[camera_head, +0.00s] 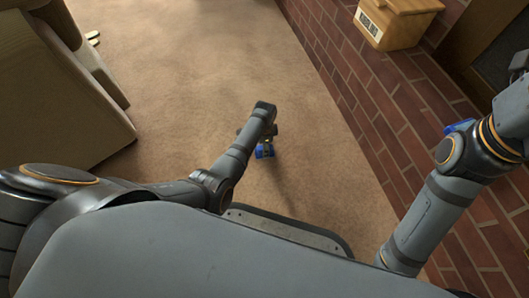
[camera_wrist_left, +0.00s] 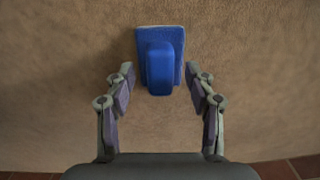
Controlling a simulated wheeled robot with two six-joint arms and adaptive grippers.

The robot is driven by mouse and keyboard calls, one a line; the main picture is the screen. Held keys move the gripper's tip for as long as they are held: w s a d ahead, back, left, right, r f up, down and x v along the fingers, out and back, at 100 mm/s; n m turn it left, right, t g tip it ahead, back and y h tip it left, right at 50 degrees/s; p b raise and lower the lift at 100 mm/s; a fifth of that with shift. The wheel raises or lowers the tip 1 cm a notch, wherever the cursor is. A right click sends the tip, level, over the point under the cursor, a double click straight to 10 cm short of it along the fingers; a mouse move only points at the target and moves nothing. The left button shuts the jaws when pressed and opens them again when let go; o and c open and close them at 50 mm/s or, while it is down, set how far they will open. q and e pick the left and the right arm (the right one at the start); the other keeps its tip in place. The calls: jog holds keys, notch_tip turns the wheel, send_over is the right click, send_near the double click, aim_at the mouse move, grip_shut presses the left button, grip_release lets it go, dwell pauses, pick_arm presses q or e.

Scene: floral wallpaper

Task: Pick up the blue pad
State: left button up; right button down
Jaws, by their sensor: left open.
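The blue pad (camera_wrist_left: 160,65) lies on the carpet, with a raised blue grip on a flat base with a pale edge. In the left wrist view it sits at top centre, ahead of and between the fingertips. My left gripper (camera_wrist_left: 157,82) is open, one finger on each side, and no contact with the pad shows. In the head view the pad (camera_head: 264,151) is a small blue shape partly hidden by my left gripper (camera_head: 258,137), which reaches down over it. My right arm is at the right; its gripper is not clearly visible.
A beige sofa (camera_head: 60,90) stands at the left. A red brick surface (camera_head: 400,110) runs along the right, with a wooden box (camera_head: 395,22) at the top right. The carpet (camera_head: 190,60) around the pad is clear.

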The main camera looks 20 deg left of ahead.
pick_arm(q)
grip_shut()
dwell(0.4)
